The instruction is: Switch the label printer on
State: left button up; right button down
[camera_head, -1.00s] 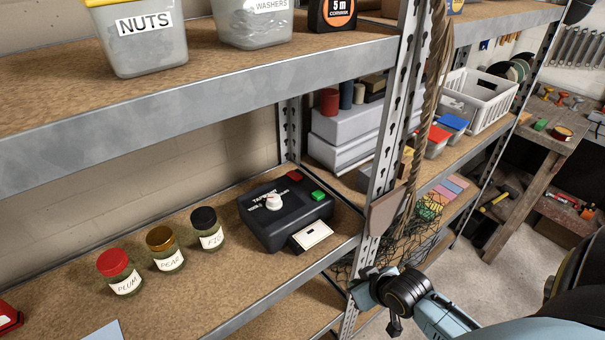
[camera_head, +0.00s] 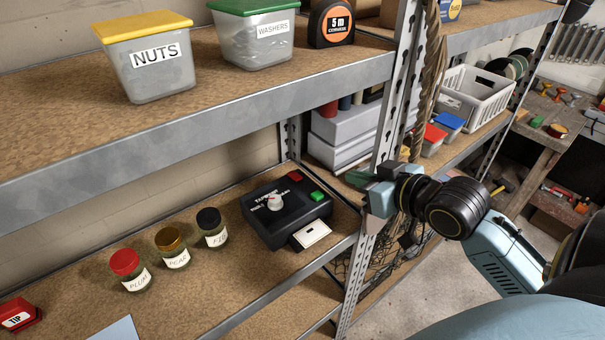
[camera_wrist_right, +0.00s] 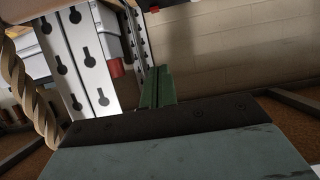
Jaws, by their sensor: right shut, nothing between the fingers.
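The label printer (camera_head: 287,212) is a black box on the middle shelf in the head view. Its top carries a pale round knob (camera_head: 274,203), a red button (camera_head: 295,176) and a green button (camera_head: 317,195). A white label sticks out at its front. My right gripper (camera_head: 358,180) is shut and empty, beside the shelf upright, to the right of the printer and apart from it. Its fingers (camera_wrist_right: 157,88) show in the right wrist view, pointing toward the block wall. My left gripper is not in view.
The perforated metal upright (camera_head: 385,130) and a hanging rope (camera_head: 425,80) stand close to my right gripper. Jars with red, gold and black lids (camera_head: 170,241) sit left of the printer. The upper shelf edge (camera_head: 220,116) runs above.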

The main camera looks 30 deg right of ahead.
send_over(302, 185)
jog(key=f, duration=0.7)
jog(key=shift+w+f, duration=0.15)
jog(key=shift+w, duration=0.2)
jog(key=f, duration=0.2)
jog(key=shift+s+f, duration=0.2)
jog(key=shift+f, duration=0.15)
jog(key=shift+s+f, duration=0.15)
jog(key=shift+f, duration=0.55)
